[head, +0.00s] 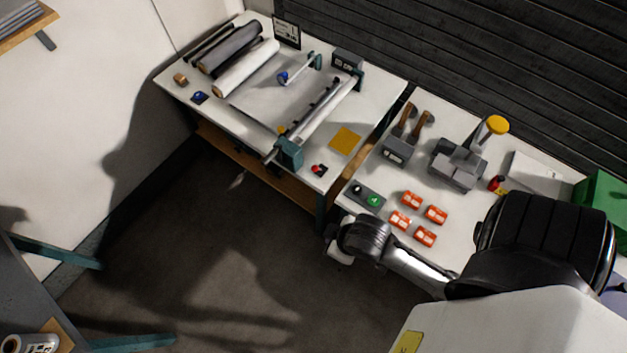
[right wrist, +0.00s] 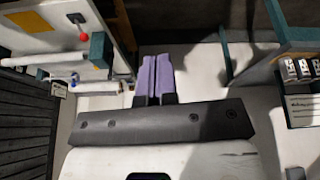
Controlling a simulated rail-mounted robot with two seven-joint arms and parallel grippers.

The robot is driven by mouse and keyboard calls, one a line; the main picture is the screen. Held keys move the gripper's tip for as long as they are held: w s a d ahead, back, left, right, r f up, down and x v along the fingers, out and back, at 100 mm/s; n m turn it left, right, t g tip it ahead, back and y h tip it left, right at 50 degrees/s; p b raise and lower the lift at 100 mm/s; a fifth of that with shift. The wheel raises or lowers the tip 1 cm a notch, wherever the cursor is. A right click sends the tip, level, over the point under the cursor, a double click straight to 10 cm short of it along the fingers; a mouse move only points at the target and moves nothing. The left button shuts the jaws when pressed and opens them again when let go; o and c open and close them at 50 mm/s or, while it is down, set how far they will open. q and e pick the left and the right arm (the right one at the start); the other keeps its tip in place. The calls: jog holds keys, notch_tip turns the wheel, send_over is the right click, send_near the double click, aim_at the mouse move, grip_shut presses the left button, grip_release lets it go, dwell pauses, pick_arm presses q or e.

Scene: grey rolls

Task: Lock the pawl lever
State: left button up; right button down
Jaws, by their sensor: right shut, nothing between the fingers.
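A small lever with a red knob (head: 319,169) sits on a dark base at the front corner of the left white table, beside the teal end bracket (head: 289,153) of the roller. I take it for the pawl lever, but cannot tell its position. In the right wrist view the red knob (right wrist: 84,37) is at the upper left, next to the teal bracket (right wrist: 100,50). My right gripper (right wrist: 156,60) has its purple-padded fingers together and empty, apart from the lever. In the head view my right gripper (head: 341,252) is below the tables' front edge, its fingers unclear. My left gripper is not seen.
A yellow sheet (head: 345,140) lies near the lever. Grey and white rolls (head: 245,67) lie at the back left. Several orange blocks (head: 411,200) and a switch box with a green button (head: 364,197) stand on the right table. The floor in front is clear.

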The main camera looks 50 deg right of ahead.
jog(key=w+a+f+t+y+b, duration=0.1)
jog(key=w+a+f+b, duration=0.15)
jog(key=f+b, duration=0.65)
jog(key=w+a+f+b, duration=0.1)
jog(key=w+f+b, duration=0.3)
jog(key=f+b, duration=0.55)
jog(key=w+a+f+t+y+b, duration=0.1)
jog(key=w+f+b, duration=0.2)
jog(key=f+b, duration=0.6)
jog(key=w+a+f+m+t+y+b, duration=0.2)
jog(key=w+a+f+t+y+b, duration=0.4)
jog(key=w+b, duration=0.45)
jog(key=w+d+r+m+t+h+b, duration=0.1)
jog(key=w+d+r+m+t+h, duration=0.35)
jog(key=m+t+h, duration=0.4)
jog(key=s+d+m+g+h, duration=0.4)
jog(key=d+m+h, duration=0.3)
jog(key=m+h, duration=0.2)
jog(key=s+d+m+g+h, duration=0.5)
jog(key=d+m+g+h, duration=0.2)
jog(key=m+h, duration=0.3)
jog(key=shift+s+d+f+m, duration=0.15)
jog(key=shift+d+m, duration=0.35)
jog(key=shift+m, duration=0.05)
